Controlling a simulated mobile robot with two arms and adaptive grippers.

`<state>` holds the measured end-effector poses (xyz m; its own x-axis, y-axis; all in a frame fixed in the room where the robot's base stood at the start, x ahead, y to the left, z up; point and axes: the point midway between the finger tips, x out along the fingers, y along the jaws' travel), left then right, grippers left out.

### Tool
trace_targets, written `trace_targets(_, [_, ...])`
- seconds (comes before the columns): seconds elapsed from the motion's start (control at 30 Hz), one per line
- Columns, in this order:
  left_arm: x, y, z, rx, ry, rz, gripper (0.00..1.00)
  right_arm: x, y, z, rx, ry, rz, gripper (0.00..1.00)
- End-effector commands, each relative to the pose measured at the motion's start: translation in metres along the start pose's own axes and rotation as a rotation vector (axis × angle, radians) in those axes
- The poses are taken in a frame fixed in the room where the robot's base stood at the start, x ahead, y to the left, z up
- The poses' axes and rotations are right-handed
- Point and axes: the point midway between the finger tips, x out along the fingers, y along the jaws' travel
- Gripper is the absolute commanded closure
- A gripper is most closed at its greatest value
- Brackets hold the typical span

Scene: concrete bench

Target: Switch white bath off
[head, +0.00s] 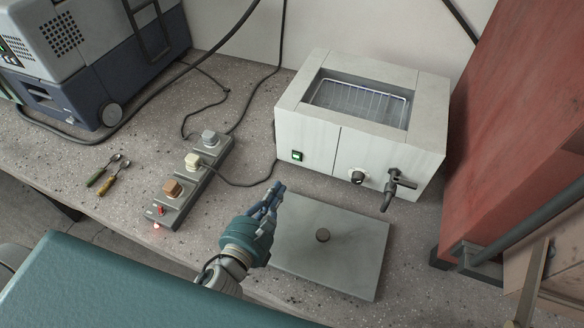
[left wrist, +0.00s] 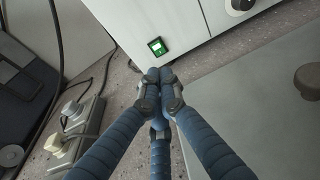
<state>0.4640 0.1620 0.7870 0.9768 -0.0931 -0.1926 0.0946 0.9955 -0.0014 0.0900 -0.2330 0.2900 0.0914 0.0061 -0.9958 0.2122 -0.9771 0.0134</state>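The white bath (head: 310,139) is a boxy tank with an open top and a wire rack inside. It stands at the back right of the bench. On its front left is a small green-lit switch (head: 297,155), which also shows in the left wrist view (left wrist: 157,46). My left gripper (head: 274,190) is in front of the bath, below the switch and apart from it. In the left wrist view its blue fingers (left wrist: 159,78) meet at the tips, with nothing held. My right gripper is not in view.
A flat grey lid (head: 345,259) with a dark knob lies in front of the bath. A power strip (head: 193,190) with several plugs and a lit red switch is at left. A tap (head: 393,188) juts out.

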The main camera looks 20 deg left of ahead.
Motion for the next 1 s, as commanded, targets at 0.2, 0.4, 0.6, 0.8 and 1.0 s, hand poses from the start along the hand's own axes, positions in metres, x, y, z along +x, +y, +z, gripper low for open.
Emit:
trace_targets(0.2, [0.001, -0.001, 0.001, 0.001, -0.002, -0.002, 1.00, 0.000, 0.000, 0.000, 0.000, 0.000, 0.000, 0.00])
trace_targets(0.4, [0.016, -0.001, 0.003, 0.003, -0.004, -0.003, 1.00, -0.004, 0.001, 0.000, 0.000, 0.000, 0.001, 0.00])
trace_targets(0.6, [0.053, -0.001, 0.004, 0.001, -0.005, -0.003, 1.00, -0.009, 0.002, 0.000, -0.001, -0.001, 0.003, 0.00])
trace_targets(0.8, [0.085, -0.001, 0.002, 0.002, -0.003, -0.003, 1.00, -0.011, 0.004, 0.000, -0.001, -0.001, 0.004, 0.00])
trace_targets(1.0, [0.100, -0.001, 0.002, 0.002, -0.002, -0.003, 1.00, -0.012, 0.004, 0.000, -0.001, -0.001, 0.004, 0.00])
